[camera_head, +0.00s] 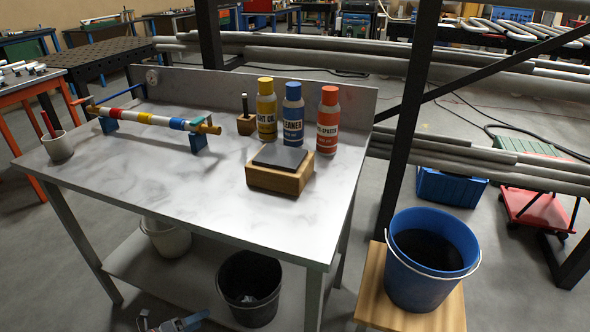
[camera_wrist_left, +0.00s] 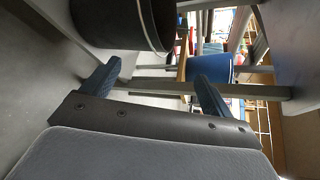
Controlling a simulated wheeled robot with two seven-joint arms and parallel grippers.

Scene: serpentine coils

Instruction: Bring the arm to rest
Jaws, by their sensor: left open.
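My left gripper (camera_head: 172,323) shows at the bottom edge of the head view, low in front of the table and left of the black bucket (camera_head: 249,288). In the left wrist view my left gripper (camera_wrist_left: 156,88) has its two blue-tipped fingers spread wide, with nothing held between them. The black bucket (camera_wrist_left: 122,22) is beyond the fingers at the top of that view, apart from them. Most of my left arm is out of the head view. My right gripper is in neither view.
The metal table (camera_head: 215,205) carries a striped bar (camera_head: 147,118) on blue supports, three bottles (camera_head: 292,113), a wooden block (camera_head: 280,178) and a cup (camera_head: 58,146). A pale bucket (camera_head: 167,240) is on its lower shelf. A blue bucket (camera_head: 432,255) stands on a wooden stool (camera_head: 400,318) at right.

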